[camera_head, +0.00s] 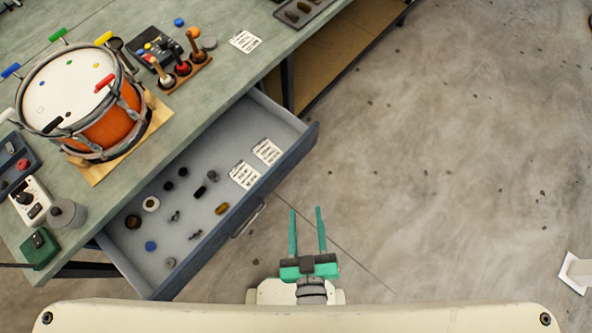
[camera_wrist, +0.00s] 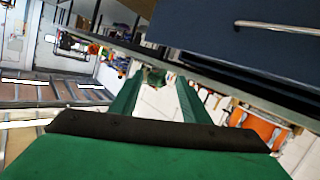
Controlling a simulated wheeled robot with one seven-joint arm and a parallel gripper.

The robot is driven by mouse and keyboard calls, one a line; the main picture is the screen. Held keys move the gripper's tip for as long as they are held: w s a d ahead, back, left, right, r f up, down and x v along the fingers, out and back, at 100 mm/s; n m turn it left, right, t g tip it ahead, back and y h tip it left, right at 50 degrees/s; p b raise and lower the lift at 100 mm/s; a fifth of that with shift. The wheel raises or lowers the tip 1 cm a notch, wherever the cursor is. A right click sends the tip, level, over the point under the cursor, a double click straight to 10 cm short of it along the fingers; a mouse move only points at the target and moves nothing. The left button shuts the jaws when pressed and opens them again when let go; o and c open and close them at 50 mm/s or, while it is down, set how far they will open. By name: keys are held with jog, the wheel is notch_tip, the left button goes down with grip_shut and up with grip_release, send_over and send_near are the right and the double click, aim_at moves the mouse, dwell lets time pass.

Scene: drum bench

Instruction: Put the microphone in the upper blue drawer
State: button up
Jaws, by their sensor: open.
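The blue drawer (camera_head: 295,160) is pulled out from under the bench top, with its handle (camera_head: 248,219) on the front. Its dark blue front also fills the upper right of the wrist view (camera_wrist: 215,25). A dark, round-headed thing on a stem (camera_head: 118,44) beside the drum may be the microphone, but I cannot tell for sure. My gripper (camera_head: 305,212) is open and empty, in front of the drawer to the right of its handle, with its two green fingers apart. The fingers also show in the wrist view (camera_wrist: 157,92).
An orange drum (camera_head: 110,125) on a wooden base stands on the bench (camera_head: 125,190). Small parts and two paper labels (camera_head: 244,175) lie in the drawer. The floor to the right is largely clear.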

jog(key=s+m, duration=0.1)
jog(key=s+a+r+m, duration=0.1)
jog(key=s, duration=0.1)
jog(key=s+a+r+m, duration=0.1)
jog(key=s, duration=0.1)
jog(key=shift+a+h, duration=0.25)
jog(key=shift+h, duration=0.15)
jog(key=shift+c, duration=0.4)
jog(key=shift+c, duration=1.1)
jog(key=shift+w+d, duration=0.1)
jog(key=shift+w, duration=0.05)
